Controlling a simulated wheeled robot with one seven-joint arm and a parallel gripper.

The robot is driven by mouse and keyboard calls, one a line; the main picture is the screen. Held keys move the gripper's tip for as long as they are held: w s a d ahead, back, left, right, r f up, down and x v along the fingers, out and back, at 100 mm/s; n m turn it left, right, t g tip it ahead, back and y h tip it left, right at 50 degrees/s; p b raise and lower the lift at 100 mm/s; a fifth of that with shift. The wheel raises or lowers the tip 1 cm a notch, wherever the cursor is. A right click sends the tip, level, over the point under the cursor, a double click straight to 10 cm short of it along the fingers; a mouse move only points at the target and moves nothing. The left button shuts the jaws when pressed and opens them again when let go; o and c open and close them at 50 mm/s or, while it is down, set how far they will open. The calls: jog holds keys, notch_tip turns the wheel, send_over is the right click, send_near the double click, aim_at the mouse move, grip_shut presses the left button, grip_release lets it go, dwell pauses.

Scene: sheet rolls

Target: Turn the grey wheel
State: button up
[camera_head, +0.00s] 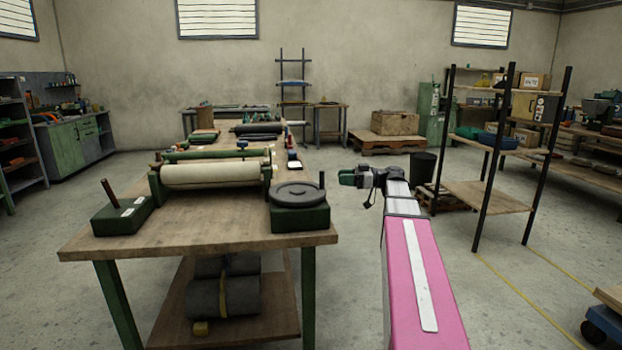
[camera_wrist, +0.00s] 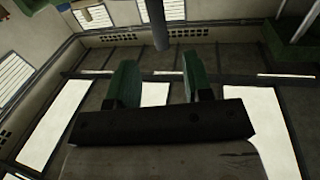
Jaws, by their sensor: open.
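The grey wheel (camera_head: 296,193) is a flat disc lying on a dark green box (camera_head: 300,218) at the front right corner of the workbench. A dark upright handle (camera_head: 321,180) stands at its right edge. My gripper (camera_head: 347,177) is in the air to the right of the wheel, just off the bench, its green fingers pointing left and apart from the wheel. In the wrist view my gripper (camera_wrist: 160,82) has its two green fingers spread with nothing between them. A dark round rod (camera_wrist: 156,22) shows beyond them; I cannot tell what it is.
The wooden workbench (camera_head: 200,233) carries a pale roller (camera_head: 210,174) behind the wheel and another green box (camera_head: 123,215) with a brown handle at the left. A shelf rack (camera_head: 487,195) stands to the right of my arm. A black bin (camera_head: 423,168) stands behind my gripper.

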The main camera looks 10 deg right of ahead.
aim_at(317, 188)
jog(key=a, duration=0.3)
jog(key=w+a, duration=0.1)
jog(key=a, duration=0.2)
jog(key=w+a, duration=0.1)
jog(key=a, duration=0.2)
jog(key=shift+a, duration=0.35)
grip_shut()
